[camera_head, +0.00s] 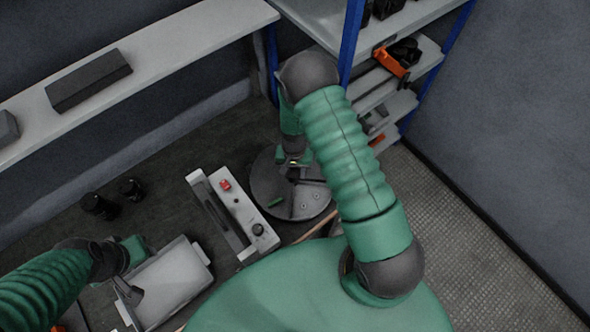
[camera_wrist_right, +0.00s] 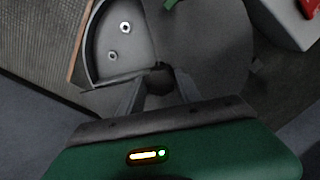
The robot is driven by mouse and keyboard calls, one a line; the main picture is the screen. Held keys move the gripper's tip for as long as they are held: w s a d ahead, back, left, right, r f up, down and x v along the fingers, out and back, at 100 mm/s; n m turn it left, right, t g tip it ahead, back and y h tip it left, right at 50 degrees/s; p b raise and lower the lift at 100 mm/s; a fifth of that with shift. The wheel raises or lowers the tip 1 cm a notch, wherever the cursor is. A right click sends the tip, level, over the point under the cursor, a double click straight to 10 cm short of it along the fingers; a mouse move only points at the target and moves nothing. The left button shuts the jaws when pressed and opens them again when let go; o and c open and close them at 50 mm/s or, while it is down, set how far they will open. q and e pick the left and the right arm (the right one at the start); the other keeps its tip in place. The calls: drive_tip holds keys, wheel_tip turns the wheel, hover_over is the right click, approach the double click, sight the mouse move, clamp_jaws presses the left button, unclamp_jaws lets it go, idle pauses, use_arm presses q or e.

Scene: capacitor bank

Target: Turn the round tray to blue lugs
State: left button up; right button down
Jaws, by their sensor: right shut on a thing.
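The round grey tray (camera_head: 267,182) lies flat on the bench right of centre in the head view, partly covered by my right arm. In the wrist view, the tray (camera_wrist_right: 215,50) shows a walled compartment with two pale ring-shaped lugs (camera_wrist_right: 118,40). A green piece (camera_head: 276,202) is on another part of the tray. I see no blue lugs. My right gripper (camera_head: 294,166) is over the tray's middle; in the wrist view its fingers (camera_wrist_right: 160,88) are shut on a dark central knob (camera_wrist_right: 159,78). My left gripper (camera_head: 128,256) is at the lower left; its fingers are unclear.
A grey control box (camera_head: 238,207) with a red button stands just left of the tray. A pale bin (camera_head: 178,280) sits beside my left gripper. Two black cylinders (camera_head: 100,206) stand behind it. A blue-posted shelf rack (camera_head: 352,40) rises behind my right arm.

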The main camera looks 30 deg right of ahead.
use_arm(q)
drive_tip(key=shift+w+a+f, duration=0.15)
drive_tip(key=shift+a, duration=0.25)
use_arm(e)
drive_tip(key=shift+w, duration=0.2)
use_arm(q)
drive_tip(key=shift+d, duration=0.2)
use_arm(e)
drive_tip(key=shift+d, duration=0.15)
